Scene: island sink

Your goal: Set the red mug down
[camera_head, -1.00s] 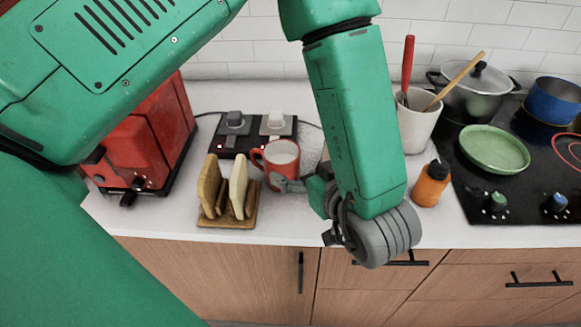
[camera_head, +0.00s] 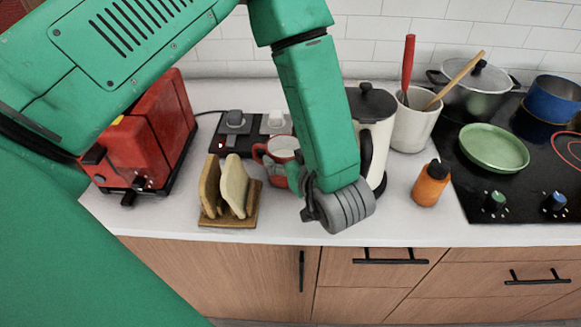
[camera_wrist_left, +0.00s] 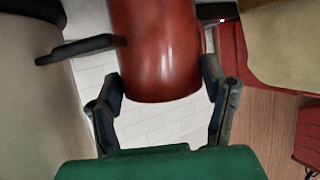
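The red mug (camera_head: 274,163) stands upright above the counter, just right of the bread rack, with its handle to the left and a pale interior. My left gripper (camera_wrist_left: 165,90) reaches it from the right. In the left wrist view the red mug (camera_wrist_left: 160,45) fills the space between the two dark fingers, which lie close against both sides. The gripper looks shut on it. My right gripper does not show.
A bread rack (camera_head: 228,219) with two slices stands close left of the mug. A white kettle (camera_head: 377,140) is close right of my wrist. A red toaster (camera_head: 150,140), black tray (camera_head: 232,142), utensil pot (camera_head: 412,125) and orange bottle (camera_head: 431,185) stand around. The front strip of counter is clear.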

